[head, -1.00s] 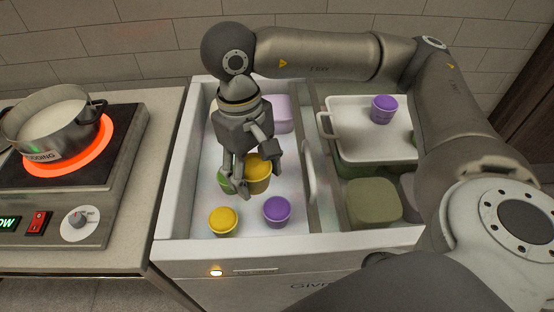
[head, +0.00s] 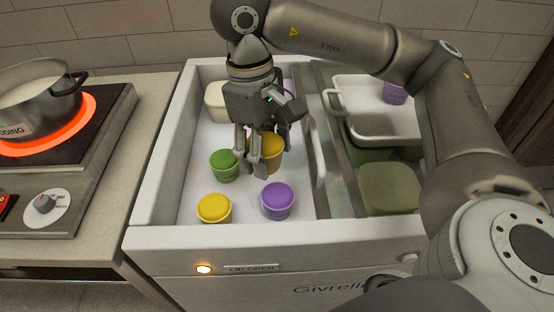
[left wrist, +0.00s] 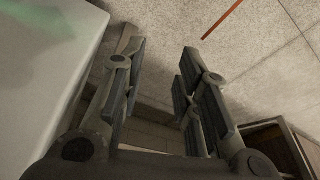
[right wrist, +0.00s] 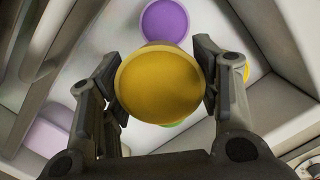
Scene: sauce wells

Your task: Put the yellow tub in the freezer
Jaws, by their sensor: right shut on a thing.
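My right gripper (head: 264,158) is shut on a yellow tub (head: 270,150), over or in the left white compartment of the open freezer (head: 150,215). In the right wrist view the tub's round yellow top (right wrist: 160,85) fills the space between the fingers. I cannot tell whether its base touches the compartment floor. Another yellow tub (head: 214,208) stands at the front of the compartment, with a green tub (head: 224,166) behind it and a purple tub (head: 278,201) to its right. My left gripper (left wrist: 160,85) is open and empty above the floor, seen only in its wrist view.
A cream container (head: 217,103) and a partly hidden lilac one (right wrist: 50,140) sit at the back. A divider (head: 322,150) separates the right compartment, with a white tray (head: 375,125) and an olive-lidded box (head: 390,187). A pot (head: 38,100) stands on a glowing burner at left.

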